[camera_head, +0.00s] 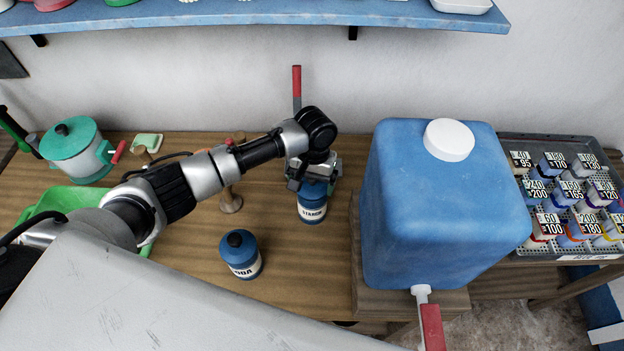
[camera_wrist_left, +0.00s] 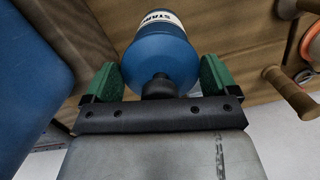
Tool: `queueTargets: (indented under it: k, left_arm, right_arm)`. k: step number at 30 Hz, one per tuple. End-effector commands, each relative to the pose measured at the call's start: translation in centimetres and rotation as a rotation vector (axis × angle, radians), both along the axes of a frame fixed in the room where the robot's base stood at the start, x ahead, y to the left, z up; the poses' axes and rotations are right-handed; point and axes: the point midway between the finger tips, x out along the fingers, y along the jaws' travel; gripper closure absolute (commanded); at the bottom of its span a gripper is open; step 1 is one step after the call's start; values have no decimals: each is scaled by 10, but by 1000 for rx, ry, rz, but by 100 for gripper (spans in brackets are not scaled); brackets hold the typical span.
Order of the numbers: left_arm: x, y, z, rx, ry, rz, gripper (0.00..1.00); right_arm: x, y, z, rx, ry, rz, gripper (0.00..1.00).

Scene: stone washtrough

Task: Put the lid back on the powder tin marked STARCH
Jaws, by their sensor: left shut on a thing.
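My right gripper is not in view.
A second blue-lidded tin (camera_head: 242,255), its label partly hidden, stands nearer. A big blue container (camera_head: 432,215) with a white cap stands close on the right. A wooden peg-like item (camera_head: 230,200) stands left of the tin.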

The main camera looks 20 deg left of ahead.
Motion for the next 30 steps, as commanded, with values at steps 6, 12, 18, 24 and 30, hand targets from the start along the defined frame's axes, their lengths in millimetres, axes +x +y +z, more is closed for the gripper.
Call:
queueTargets:
  k: [6,12,18,24,30]
  left_arm:
    - [0,0,0,0,1,0,35]
    - [0,0,1,0,1,-1,35]
    - [-1,-1,1,-1,2,-1,35]
    - [-1,0,0,0,2,-1,35]
    - [-1,0,-1,0,1,-1,35]
  right_arm:
    - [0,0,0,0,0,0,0]
    - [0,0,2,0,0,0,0]
    - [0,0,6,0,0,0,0]
    - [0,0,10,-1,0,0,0]
    - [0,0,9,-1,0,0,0]
